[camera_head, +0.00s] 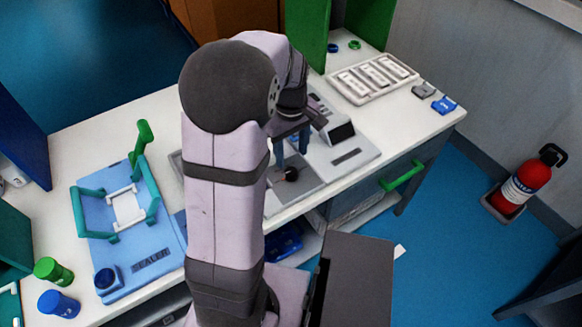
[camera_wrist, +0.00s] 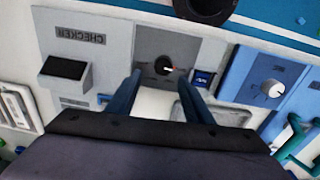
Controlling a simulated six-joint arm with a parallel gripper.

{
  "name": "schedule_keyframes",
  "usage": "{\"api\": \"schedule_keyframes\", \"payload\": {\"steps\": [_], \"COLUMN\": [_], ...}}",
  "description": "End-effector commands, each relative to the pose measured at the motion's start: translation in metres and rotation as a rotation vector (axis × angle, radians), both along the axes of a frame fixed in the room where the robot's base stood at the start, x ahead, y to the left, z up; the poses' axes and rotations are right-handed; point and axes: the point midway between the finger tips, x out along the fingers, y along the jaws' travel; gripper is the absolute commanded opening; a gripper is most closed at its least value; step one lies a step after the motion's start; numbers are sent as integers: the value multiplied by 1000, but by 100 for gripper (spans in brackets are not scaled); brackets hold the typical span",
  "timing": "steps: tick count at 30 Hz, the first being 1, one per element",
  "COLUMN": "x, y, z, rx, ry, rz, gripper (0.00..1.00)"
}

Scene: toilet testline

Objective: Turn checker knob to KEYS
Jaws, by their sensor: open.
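The checker (camera_head: 357,158) is a grey unit with a dark screen, partly hidden by my arm in the head view. Its upside-down CHECKER label (camera_wrist: 80,35) shows in the wrist view. The checker knob (camera_head: 291,175) is small, dark and round on a grey plate. In the wrist view the knob (camera_wrist: 162,66) carries a small red-and-white mark toward its right side. My gripper (camera_head: 291,158) is open, its two blue fingers pointing down at the knob. In the wrist view the gripper (camera_wrist: 161,77) has one finger on each side of the knob, apart from it. I cannot read any knob position label.
The blue sealer (camera_head: 150,262) stands left on the white table, with green handles. Green (camera_head: 53,271) and blue (camera_head: 59,304) cylinders are near it. A tray (camera_head: 373,80) of white items lies at the back right. A small dark-blue tile (camera_wrist: 203,78) is beside the knob.

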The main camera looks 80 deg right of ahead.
Motion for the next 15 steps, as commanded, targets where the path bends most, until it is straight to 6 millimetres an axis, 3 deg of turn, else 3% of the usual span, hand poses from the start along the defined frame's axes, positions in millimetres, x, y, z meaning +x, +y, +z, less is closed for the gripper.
{"api": "schedule_keyframes", "payload": {"steps": [3, 9, 15], "x": [0, 1, 0], "y": [-6, 3, 5], "z": [9, 8, 8], "rx": [-2, 31, 36], "ry": [9, 12, 14], "rz": [235, 567, 724], "gripper": [47, 47, 47]}}
